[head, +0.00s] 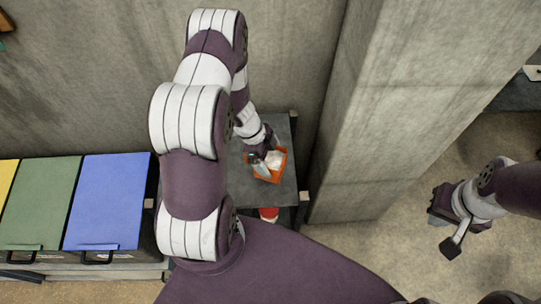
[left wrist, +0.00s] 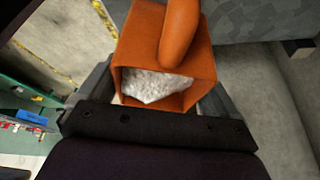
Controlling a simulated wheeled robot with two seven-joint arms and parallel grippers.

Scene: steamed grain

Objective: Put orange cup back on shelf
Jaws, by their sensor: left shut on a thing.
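The orange cup (head: 283,160) is a square, open-topped container with a rounded handle and white grainy stuff inside. My left gripper (head: 264,160) is shut on it, over the dark grey shelf top (head: 283,190). In the left wrist view the cup (left wrist: 140,50) sits between the two fingers, its opening facing the camera. I cannot tell whether its base touches the shelf. My right gripper (head: 446,222) is at the right over bare floor, away from the cup; its finger gap is unclear.
A concrete pillar (head: 355,110) rises just right of the shelf, and a concrete wall (head: 80,80) stands behind. Blue (head: 108,200), green (head: 42,200) and yellow (head: 7,185) lidded bins stand left. A red and white object (head: 268,214) shows at the shelf's front edge.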

